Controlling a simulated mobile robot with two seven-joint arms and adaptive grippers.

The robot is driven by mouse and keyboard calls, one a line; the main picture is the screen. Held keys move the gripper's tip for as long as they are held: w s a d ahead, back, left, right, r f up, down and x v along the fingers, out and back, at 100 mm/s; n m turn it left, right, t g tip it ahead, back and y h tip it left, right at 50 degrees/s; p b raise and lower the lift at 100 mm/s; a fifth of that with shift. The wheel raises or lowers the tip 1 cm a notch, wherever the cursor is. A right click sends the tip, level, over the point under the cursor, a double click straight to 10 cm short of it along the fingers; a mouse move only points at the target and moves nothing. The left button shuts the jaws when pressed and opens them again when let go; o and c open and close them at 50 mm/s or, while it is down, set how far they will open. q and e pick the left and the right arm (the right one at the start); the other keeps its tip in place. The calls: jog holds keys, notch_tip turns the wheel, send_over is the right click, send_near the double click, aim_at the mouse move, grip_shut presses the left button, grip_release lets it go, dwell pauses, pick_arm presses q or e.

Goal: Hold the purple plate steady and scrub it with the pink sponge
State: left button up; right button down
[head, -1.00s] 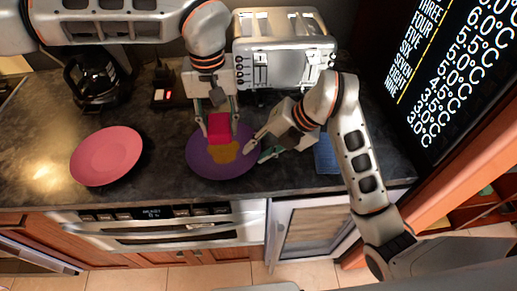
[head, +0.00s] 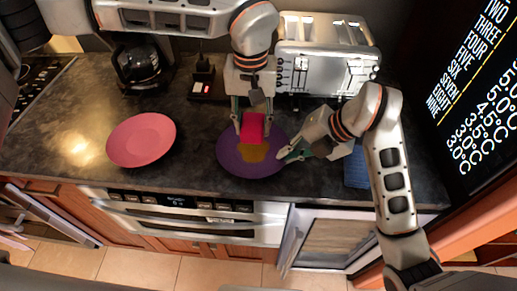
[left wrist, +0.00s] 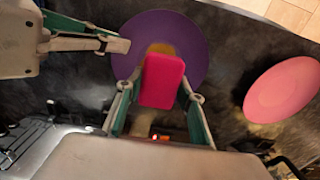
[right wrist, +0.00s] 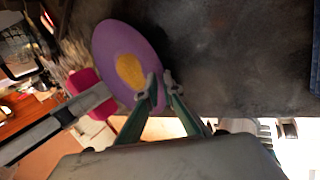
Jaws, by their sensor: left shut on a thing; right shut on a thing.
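The purple plate (head: 230,158) lies on the dark counter with a yellow-brown stain (head: 253,152) on it. My left gripper (head: 252,120) is shut on the pink sponge (head: 252,128) over the plate's far half, beside the stain. Whether the sponge touches the plate is unclear. In the left wrist view the sponge (left wrist: 163,80) is between the fingers, in front of the plate (left wrist: 188,35). My right gripper (head: 287,151) is shut on the plate's right rim. In the right wrist view its fingertips (right wrist: 157,92) meet at the rim of the plate (right wrist: 113,38).
A pink plate (head: 141,140) lies to the left on the counter. A coffee maker (head: 137,65) and a silver toaster (head: 328,57) stand at the back. A blue item (head: 356,168) lies right of my right gripper. Counter between the two plates is clear.

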aim_at(253, 150)
pick_arm(q)
jog(key=shift+f, duration=2.85)
jog(key=shift+f, duration=0.7)
